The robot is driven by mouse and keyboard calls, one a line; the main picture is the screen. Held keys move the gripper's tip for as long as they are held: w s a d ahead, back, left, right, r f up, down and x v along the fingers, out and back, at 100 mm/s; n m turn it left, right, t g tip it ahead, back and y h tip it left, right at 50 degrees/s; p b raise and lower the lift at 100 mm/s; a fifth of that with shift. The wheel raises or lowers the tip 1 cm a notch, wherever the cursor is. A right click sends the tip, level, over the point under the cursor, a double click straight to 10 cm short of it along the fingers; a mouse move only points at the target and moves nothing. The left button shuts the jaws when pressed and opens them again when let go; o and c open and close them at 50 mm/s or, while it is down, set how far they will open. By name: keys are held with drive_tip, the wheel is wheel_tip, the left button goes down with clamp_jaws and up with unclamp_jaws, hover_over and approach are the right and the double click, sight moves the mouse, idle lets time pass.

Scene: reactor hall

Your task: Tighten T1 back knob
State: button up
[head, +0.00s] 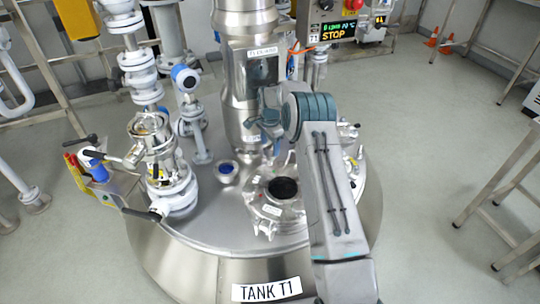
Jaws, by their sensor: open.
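The steel tank T1 has a round top plate (213,222) and a front label reading "TANK T1" (266,289). On the top plate sits a round hatch (265,212) with a dark opening or window (283,188), small white labels and clamp fittings around its rim. The back knob is not clearly distinguishable; small fittings behind the hatch are partly covered by my arm. My gripper (262,124) is above and behind the hatch, in front of the tall steel column. It is open and seems empty, with its fingers small and partly hidden by the wrist.
The tall steel column (240,70) stands close behind my gripper. White pipes and valves (138,75) crowd the left side, with a blue-capped instrument (186,80). A control panel reading "STOP" (333,32) is at the back. The floor (430,120) at right is clear before a metal stand (497,200).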

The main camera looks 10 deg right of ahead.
sight(270, 153)
drive_tip(key=n, duration=0.3)
drive_tip(key=shift+n+p, duration=0.35)
drive_tip(key=shift+n, duration=0.05)
drive_tip(key=n+p, duration=0.1)
drive_tip(key=n, duration=0.4)
drive_tip(key=shift+r, duration=0.1)
drive_tip(key=shift+n+p, duration=0.6)
drive_tip(key=shift+n, duration=0.6)
drive_tip(key=n, duration=2.2)
wheel_tip(270, 153, down, 6)
drive_tip(key=b, duration=0.4)
